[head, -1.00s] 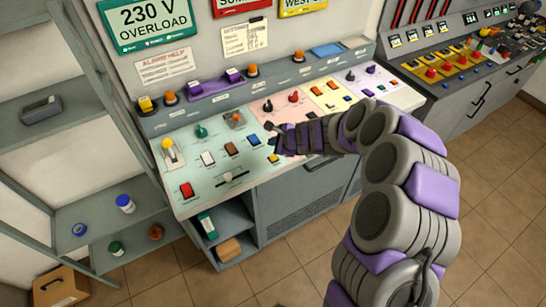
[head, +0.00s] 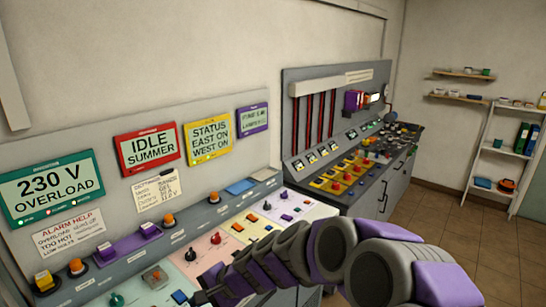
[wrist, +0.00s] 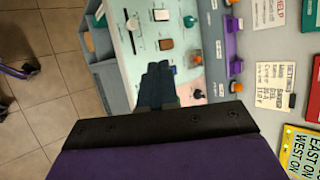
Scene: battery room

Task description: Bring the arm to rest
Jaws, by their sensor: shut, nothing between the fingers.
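My arm reaches in from the lower right of the head view, bent over the near control console (head: 215,245). My gripper (head: 200,293) is at the arm's far end, low in the head view, over the console's pastel panels. In the wrist view my gripper (wrist: 158,75) shows as two dark fingers held together, with nothing between them. The console's pale panel (wrist: 135,40) lies beyond the fingertips, with switches and knobs on it. I cannot tell from these views how far the fingertips are above the panel.
Wall signs hang above the console: a green 230 V OVERLOAD sign (head: 52,188), a red IDLE SUMMER sign (head: 147,149) and a yellow STATUS sign (head: 208,138). A second console (head: 350,170) stands beyond. A white shelf unit (head: 505,155) is at the right. Tiled floor (head: 450,222) is open between.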

